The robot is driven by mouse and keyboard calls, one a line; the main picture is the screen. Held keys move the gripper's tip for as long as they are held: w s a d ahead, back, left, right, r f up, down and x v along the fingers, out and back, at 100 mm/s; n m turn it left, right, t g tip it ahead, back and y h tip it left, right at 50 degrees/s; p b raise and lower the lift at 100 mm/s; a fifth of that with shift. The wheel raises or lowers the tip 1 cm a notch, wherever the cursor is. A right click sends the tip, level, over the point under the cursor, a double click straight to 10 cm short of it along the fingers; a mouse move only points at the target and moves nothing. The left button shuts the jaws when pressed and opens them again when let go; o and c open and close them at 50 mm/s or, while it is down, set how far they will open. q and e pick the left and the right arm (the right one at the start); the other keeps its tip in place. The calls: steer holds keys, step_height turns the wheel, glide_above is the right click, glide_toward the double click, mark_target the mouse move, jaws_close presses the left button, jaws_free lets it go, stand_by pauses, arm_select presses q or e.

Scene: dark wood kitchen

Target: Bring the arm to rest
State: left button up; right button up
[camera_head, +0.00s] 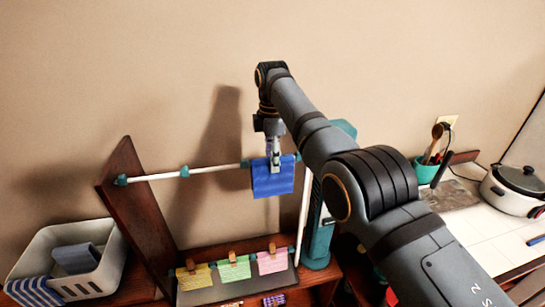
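My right arm comes in from the lower right and reaches up and across to the middle. My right gripper (275,165) points down in front of a white rod (215,170), at the top of a blue cloth (273,181) that hangs there. The fingers look close together and overlap the cloth's upper edge. I cannot tell whether they are shut on it or only in front of it. My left gripper is not in view.
A pale basket (92,283) with folded cloths stands at the lower left. A brown wooden side panel (140,205) stands at the rod's left end. Coloured notes (234,268) hang clipped below. A white cooker (515,190) and teal utensil cup (426,170) are at right.

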steer(key=shift+o, duration=1.1)
